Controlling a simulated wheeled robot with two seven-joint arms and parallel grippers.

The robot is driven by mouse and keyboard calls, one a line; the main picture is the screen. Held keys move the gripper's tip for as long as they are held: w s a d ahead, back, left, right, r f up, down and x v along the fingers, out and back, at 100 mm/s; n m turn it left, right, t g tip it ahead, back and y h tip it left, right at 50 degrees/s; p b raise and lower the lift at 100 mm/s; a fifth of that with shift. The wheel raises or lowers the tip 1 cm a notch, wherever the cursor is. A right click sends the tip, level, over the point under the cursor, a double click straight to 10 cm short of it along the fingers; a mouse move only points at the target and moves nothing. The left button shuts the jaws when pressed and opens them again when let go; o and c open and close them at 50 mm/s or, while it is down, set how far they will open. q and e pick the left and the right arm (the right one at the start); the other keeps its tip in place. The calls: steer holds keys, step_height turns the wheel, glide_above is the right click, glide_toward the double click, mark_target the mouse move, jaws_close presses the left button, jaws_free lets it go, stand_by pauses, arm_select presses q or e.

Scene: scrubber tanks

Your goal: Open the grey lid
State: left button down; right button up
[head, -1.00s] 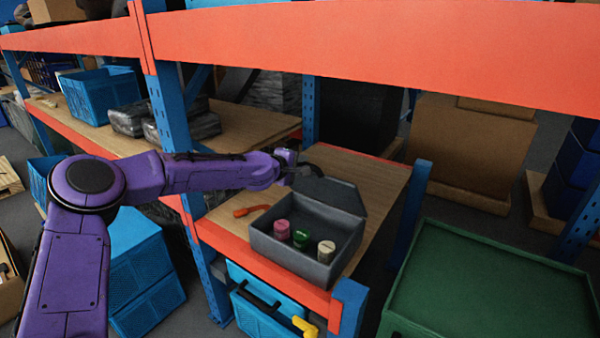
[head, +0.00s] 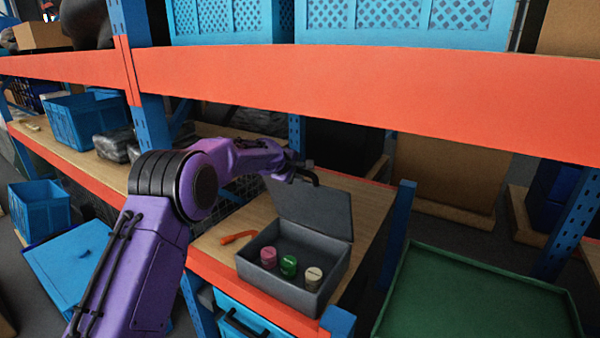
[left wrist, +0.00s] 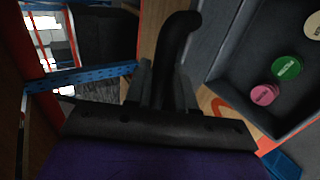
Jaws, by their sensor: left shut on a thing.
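The grey lid (head: 312,208) stands raised at the back of an open grey box (head: 278,283) on the wooden shelf. My left gripper (head: 297,172) is at the lid's upper left corner, shut on its black curved handle. The handle (left wrist: 176,45) rises between the fingers (left wrist: 162,88) in the left wrist view. Inside the box are a pink-capped container (head: 268,258), a green one (head: 288,266) and a cream one (head: 313,278); they also show in the left wrist view. My right gripper is not in view.
An orange object (head: 238,237) lies on the shelf left of the box. An orange beam (head: 350,90) crosses above the arm. A blue post (head: 397,235) stands right of the box, and a green container (head: 480,295) is beyond it.

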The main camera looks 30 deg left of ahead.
arm_select(q)
steer(key=shift+d+f, duration=0.1)
steer(key=shift+f, duration=0.2)
steer(key=c, duration=1.1)
jaws_free()
steer(key=shift+w, duration=0.1)
steer(key=shift+o, duration=0.2)
steer(key=shift+w+f, duration=0.1)
steer(key=shift+w, duration=0.1)
steer(key=shift+s, duration=0.1)
steer(key=shift+s+r, duration=0.2)
steer(key=shift+r, duration=0.1)
steer(key=b+v, duration=0.3)
steer(key=v, duration=0.7)
steer(key=shift+b, duration=0.4)
